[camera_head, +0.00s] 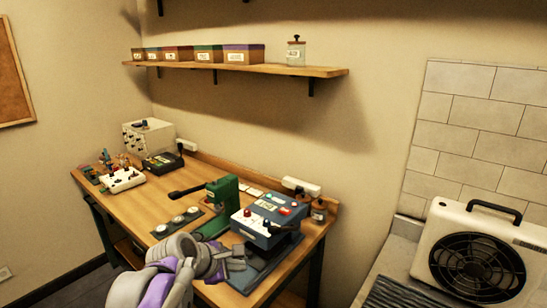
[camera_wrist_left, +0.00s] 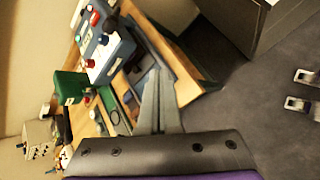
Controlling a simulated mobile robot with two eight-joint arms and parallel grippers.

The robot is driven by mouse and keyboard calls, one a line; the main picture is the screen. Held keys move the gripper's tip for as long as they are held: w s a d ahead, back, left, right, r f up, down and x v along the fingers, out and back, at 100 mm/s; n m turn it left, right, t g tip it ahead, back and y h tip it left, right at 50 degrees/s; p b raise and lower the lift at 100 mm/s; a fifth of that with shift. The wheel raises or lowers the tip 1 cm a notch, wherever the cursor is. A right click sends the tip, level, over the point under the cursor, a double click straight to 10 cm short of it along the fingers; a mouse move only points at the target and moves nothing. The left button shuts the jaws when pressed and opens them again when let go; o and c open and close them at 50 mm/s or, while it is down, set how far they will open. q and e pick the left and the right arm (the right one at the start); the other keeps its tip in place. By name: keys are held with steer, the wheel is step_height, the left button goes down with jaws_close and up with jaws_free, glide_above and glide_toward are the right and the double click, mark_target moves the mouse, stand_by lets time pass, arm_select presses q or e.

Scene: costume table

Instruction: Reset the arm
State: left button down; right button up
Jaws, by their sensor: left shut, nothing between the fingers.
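My left arm comes in from the bottom of the head view, grey with purple bands. Its gripper (camera_head: 238,259) is at the front edge of the wooden table (camera_head: 152,205), in front of the blue device. In the left wrist view the two grey fingers of the left gripper (camera_wrist_left: 160,88) lie together, shut and empty. Whether the fingers touch the table or the dark mat cannot be told. My right gripper is in neither view.
A blue device (camera_head: 266,222) with knobs stands on a dark mat close behind the gripper. A green press (camera_head: 222,199) with a black handle is to its left. A white fan heater (camera_head: 472,250) stands at the right. Grey floor (camera_wrist_left: 240,90) is open beside the table.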

arm_select(q)
steer(key=s+a+f+m+y, duration=0.1)
steer(key=s+a+f+m, duration=0.1)
steer(key=s+f+m, duration=0.3)
steer(key=s+a+f+m+g+y, duration=0.1)
steer(key=s+a+f+m+y, duration=0.1)
steer(key=s+f+m, duration=0.3)
steer(key=s+a+f+m+y, duration=0.2)
steer(key=s+a+f+m, duration=0.2)
steer(key=s+m, duration=0.6)
steer(key=s+f, duration=0.1)
steer(key=s, duration=0.3)
steer(key=shift+s+a+f+g, duration=0.15)
steer(key=shift+s+f+g, duration=0.15)
steer(key=shift+g, duration=0.1)
stand_by(0.6)
